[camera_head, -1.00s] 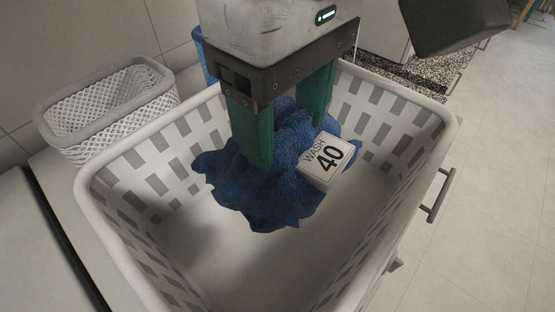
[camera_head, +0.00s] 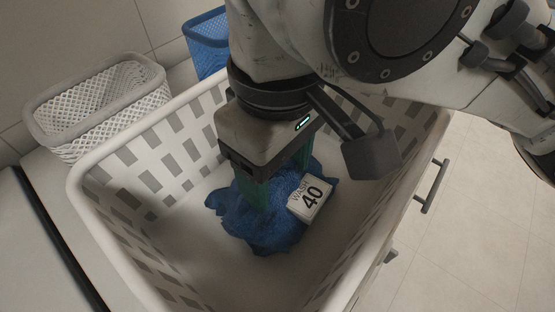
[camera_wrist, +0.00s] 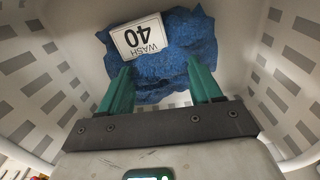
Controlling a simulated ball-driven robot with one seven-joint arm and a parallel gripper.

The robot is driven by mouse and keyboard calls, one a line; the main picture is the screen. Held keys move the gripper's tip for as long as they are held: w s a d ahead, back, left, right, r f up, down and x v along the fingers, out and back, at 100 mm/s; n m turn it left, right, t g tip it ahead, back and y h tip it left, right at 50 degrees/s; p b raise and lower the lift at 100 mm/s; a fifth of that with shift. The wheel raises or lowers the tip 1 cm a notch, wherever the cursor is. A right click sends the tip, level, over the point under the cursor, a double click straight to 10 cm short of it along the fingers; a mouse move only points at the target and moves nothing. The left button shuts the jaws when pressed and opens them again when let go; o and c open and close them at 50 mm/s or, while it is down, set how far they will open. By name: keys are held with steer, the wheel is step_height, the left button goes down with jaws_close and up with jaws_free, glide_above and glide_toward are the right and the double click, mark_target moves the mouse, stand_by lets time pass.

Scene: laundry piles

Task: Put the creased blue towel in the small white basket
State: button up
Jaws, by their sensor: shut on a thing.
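The creased blue towel (camera_head: 265,230) is inside the large laundry basket (camera_head: 110,245), a rumpled heap near its floor. A white label reading WASH 40 (camera_head: 310,198) is on its right side. The towel fills the space between the fingers in the wrist view (camera_wrist: 170,75). My gripper (camera_head: 281,190) points down into the large basket, its green fingers shut on the towel; their tips are partly hidden in the cloth. I cannot tell whether the towel touches the basket floor. The small white basket (camera_head: 110,122), woven with a grey rim, stands behind left of the large one.
A blue mesh basket (camera_head: 207,42) stands at the back, partly hidden by my arm. The large basket's slotted walls surround my gripper. A dark edge (camera_head: 58,238) runs along the left. Drawer handles (camera_head: 432,187) and tiled floor (camera_head: 490,220) lie to the right.

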mark_target(277, 176)
steer(key=o, duration=1.5)
step_height(277, 176, up, 12)
